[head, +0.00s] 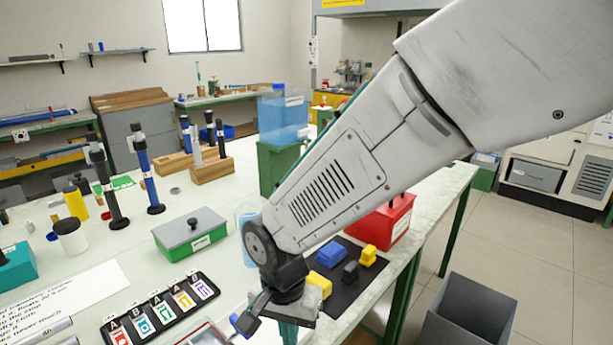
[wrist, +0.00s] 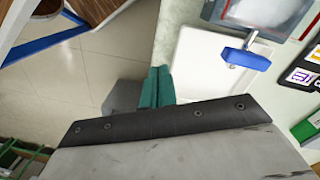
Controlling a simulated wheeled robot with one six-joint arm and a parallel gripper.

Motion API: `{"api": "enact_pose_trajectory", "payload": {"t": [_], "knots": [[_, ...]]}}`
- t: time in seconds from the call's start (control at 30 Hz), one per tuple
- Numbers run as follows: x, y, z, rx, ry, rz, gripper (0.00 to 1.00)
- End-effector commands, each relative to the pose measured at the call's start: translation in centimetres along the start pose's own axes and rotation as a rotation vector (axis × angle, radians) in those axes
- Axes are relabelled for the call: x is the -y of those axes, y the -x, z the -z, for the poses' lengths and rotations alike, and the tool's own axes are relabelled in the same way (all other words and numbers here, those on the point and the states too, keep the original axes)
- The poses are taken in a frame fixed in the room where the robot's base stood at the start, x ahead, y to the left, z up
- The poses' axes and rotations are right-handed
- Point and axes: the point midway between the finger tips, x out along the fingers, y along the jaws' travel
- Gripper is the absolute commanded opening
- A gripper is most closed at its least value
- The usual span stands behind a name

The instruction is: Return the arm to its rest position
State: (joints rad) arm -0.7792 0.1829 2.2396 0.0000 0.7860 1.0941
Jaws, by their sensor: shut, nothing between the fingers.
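My arm reaches across the head view from the upper right down to the front of the workbench. My gripper (head: 288,332) is at the bottom edge of the head view, partly cut off, with its teal fingers pointing down. In the wrist view the teal fingers (wrist: 157,86) are together, with nothing between them. They show against the bench edge and the floor, apart from the blue-handled tool (wrist: 245,58) on the bench.
A black mat (head: 345,291) with yellow, blue and dark blocks and a red box (head: 387,222) lie beside my arm. A card rack (head: 160,312) and green-grey box (head: 190,234) stand left. A grey bin (head: 465,315) stands on the floor, otherwise open at right.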

Motion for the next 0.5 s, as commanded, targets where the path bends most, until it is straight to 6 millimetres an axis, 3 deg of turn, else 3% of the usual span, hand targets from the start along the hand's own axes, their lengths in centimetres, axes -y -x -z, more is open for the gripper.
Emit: {"api": "enact_pose_trajectory", "payload": {"t": [0.27, 0.5], "knots": [[-4.5, 1.7, -0.7, 0.046, 0.254, -0.057, 0.0], [-11.0, 5.4, 0.1, 0.074, 0.434, -0.052, 0.0]]}}
